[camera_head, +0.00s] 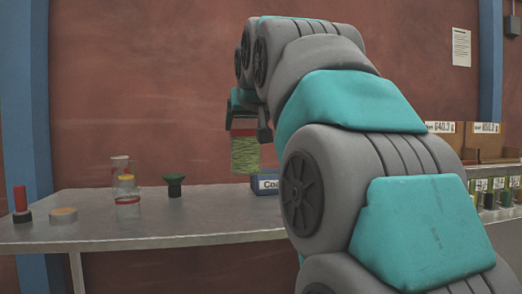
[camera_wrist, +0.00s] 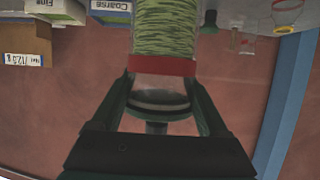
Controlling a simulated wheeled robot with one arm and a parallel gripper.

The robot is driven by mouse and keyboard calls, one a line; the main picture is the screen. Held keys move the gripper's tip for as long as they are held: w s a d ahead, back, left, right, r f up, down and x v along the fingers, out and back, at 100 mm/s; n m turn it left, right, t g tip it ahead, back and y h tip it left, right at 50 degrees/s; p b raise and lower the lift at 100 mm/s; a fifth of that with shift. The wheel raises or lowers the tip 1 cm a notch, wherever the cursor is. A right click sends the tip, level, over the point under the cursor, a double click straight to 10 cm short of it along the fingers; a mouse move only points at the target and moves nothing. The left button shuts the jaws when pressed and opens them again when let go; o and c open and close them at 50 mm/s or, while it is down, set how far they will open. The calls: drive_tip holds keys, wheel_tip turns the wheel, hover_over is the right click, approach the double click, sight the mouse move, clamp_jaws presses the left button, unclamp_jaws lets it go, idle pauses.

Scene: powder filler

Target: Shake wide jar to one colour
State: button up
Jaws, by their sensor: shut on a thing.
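The wide jar (camera_head: 245,155) is clear, with a red band near its top and streaked light and dark green contents. It hangs roughly upright in the air in the head view, above the table's back edge. In the wrist view the jar (camera_wrist: 165,35) shows the same uneven green streaks, with a clear, empty-looking part beyond the red band (camera_wrist: 162,66). My gripper (camera_head: 246,118) is shut on the jar by its upper end. In the wrist view the fingers of my gripper (camera_wrist: 162,88) lie on both sides of it.
On the grey table (camera_head: 180,219) stand clear vessels (camera_head: 127,190), a dark green funnel (camera_head: 174,183), a red-and-black item (camera_head: 20,203), a tan disc (camera_head: 63,214) and a blue "Coarse" box (camera_head: 267,186). Labelled cardboard boxes (camera_head: 486,143) and small jars are at right. A wall stands behind.

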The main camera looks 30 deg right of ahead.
drive_tip(key=d+p, duration=0.1)
drive_tip(key=d, duration=0.8)
drive_tip(key=a+b, duration=0.1)
drive_tip(key=a, duration=0.8)
drive_tip(key=shift+a, duration=0.25)
drive_tip(key=shift+d, duration=2.2)
drive_tip(key=shift+d+p, duration=0.7)
drive_tip(key=shift+d, duration=1.6)
drive_tip(key=a+b, duration=0.1)
drive_tip(key=a, duration=0.8)
drive_tip(key=shift+b, duration=0.3)
drive_tip(key=d+p, duration=0.2)
drive_tip(key=d, duration=0.7)
drive_tip(key=a+b, duration=0.1)
drive_tip(key=a, duration=0.3)
drive_tip(key=shift+a, duration=0.3)
